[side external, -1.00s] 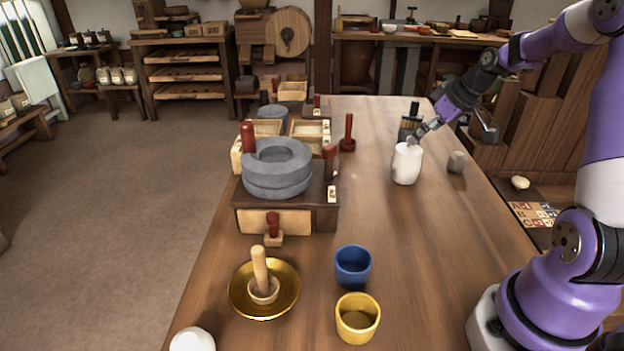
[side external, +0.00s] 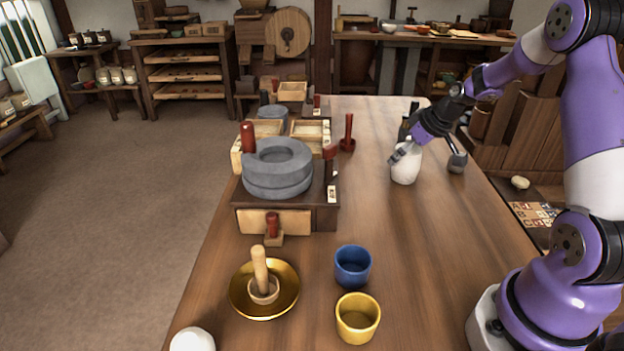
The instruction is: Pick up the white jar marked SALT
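A white jar (side external: 404,171) stands upright on the right half of the wooden table. No SALT lettering is readable on it from this side. My gripper (side external: 427,153) is at the jar, reaching down from the upper right. Its fingers are spread wide. I cannot tell whether the near finger touches the jar. The jar's top is partly hidden.
A stone quern (side external: 278,174) on a wooden box stands left of the jar. A blue cup (side external: 352,267), a yellow cup (side external: 357,318) and a brass dish (side external: 280,305) with a mortar are in front. A dark container (side external: 406,122) is just behind the jar. The table's middle is clear.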

